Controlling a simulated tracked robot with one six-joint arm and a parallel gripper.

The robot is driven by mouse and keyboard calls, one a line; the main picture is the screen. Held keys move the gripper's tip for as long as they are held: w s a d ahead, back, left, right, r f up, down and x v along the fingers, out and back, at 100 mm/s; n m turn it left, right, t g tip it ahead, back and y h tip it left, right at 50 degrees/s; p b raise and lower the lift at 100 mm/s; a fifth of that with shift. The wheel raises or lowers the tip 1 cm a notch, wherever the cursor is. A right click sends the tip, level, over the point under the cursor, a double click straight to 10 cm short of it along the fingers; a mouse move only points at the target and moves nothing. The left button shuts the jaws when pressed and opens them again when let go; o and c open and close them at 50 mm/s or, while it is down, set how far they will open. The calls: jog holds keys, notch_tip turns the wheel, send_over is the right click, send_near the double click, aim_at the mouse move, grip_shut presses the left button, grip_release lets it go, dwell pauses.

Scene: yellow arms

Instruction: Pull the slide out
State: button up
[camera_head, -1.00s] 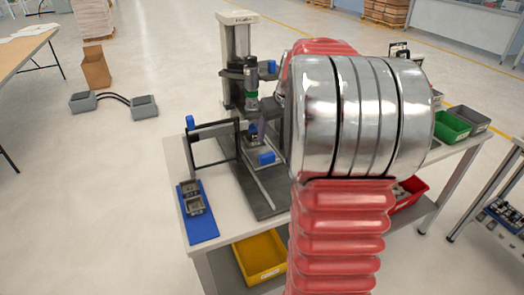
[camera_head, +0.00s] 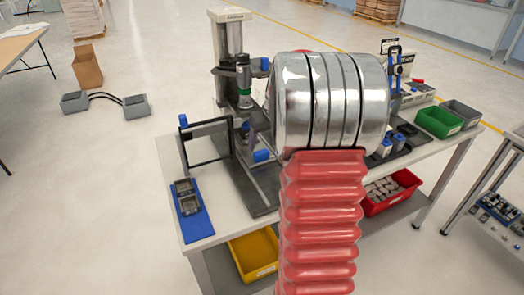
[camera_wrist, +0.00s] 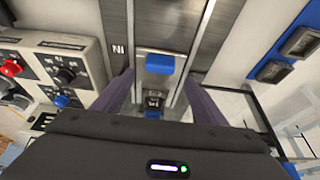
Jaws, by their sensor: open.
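The slide is a pale metal carriage (camera_wrist: 148,100) with a blue handle block (camera_wrist: 160,64), lying along metal rails in the wrist view. In the head view the blue handle (camera_head: 261,155) shows at the front of the press fixture, just left of my arm. My gripper (camera_wrist: 158,80) is open, with one dark finger on each side of the slide. The handle lies between and slightly beyond the fingertips; contact cannot be told. A small dark part sits in the slide nearer my wrist.
The press column (camera_head: 229,90) stands behind the slide. A black frame (camera_head: 207,142) and blue tray (camera_head: 194,211) are on the left. A control box (camera_wrist: 50,70) with red and blue buttons is beside the rails. Red (camera_head: 408,184) and yellow bins (camera_head: 254,256) sit below.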

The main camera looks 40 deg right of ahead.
aim_at(262, 152)
jog(key=x, duration=0.6)
jog(key=shift+w+f, duration=0.15)
jog(key=shift+f, duration=0.1)
jog(key=shift+c, duration=0.2)
jog(key=c, duration=1.5)
jog(key=shift+o, duration=0.2)
